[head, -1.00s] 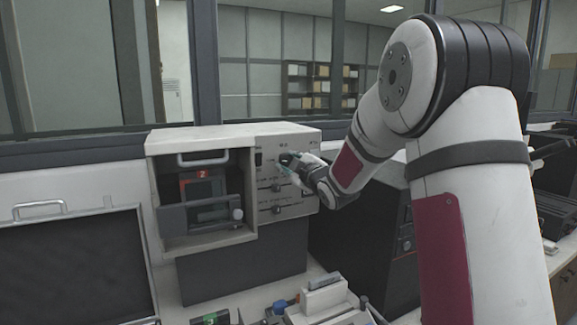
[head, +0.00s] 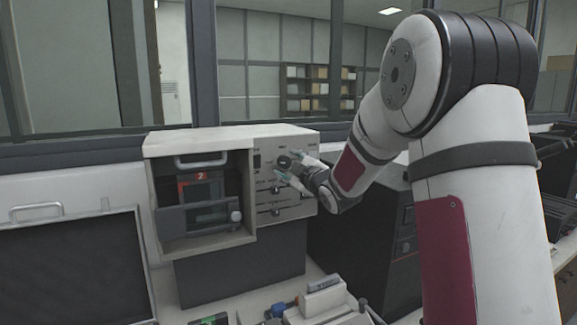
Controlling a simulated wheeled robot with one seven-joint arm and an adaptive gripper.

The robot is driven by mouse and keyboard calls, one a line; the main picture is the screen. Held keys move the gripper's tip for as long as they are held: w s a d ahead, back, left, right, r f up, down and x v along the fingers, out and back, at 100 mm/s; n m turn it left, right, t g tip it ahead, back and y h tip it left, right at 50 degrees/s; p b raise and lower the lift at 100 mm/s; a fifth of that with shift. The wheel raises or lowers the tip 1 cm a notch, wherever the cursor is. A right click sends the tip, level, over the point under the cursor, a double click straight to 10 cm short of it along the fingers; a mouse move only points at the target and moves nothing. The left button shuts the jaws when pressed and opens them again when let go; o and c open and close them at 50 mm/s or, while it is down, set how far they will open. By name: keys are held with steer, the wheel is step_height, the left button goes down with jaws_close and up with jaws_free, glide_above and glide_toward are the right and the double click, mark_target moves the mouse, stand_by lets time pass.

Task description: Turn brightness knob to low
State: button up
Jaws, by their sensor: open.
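The mounting press (head: 160,150) is a pale box with a front control panel (head: 262,213) on its right half. A dark round knob (head: 284,161) sits near the top of the panel. I cannot read its label or setting. My gripper (head: 279,167) is in front of the panel, with its light fingertips spread open. One finger is above and to the right of the knob and one is below it. Whether either finger touches the knob is unclear.
Small slider-like controls (head: 276,189) sit lower on the panel. An open bay with a red-labelled unit (head: 203,190) is on the left. A dark screen (head: 70,265) stands at the lower left. Small equipment (head: 322,296) lies on the bench in front.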

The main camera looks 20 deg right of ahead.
steer(key=s, duration=1.1)
steer(key=s+a+f+m+g, duration=0.2)
steer(key=s+a+m+g, duration=0.1)
steer(key=s, duration=0.8)
steer(key=s+a+f+m+g, duration=0.2)
steer(key=s+a+m+g, duration=0.2)
steer(key=s+a, duration=0.3)
steer(key=s+a+f+m+g, duration=0.3)
steer(key=s+a+m+g, duration=0.1)
steer(key=s, duration=1.1)
steer(key=shift+s+a+g, duration=0.25)
steer(key=shift+a+g, duration=0.6)
steer(key=shift+g, duration=0.05)
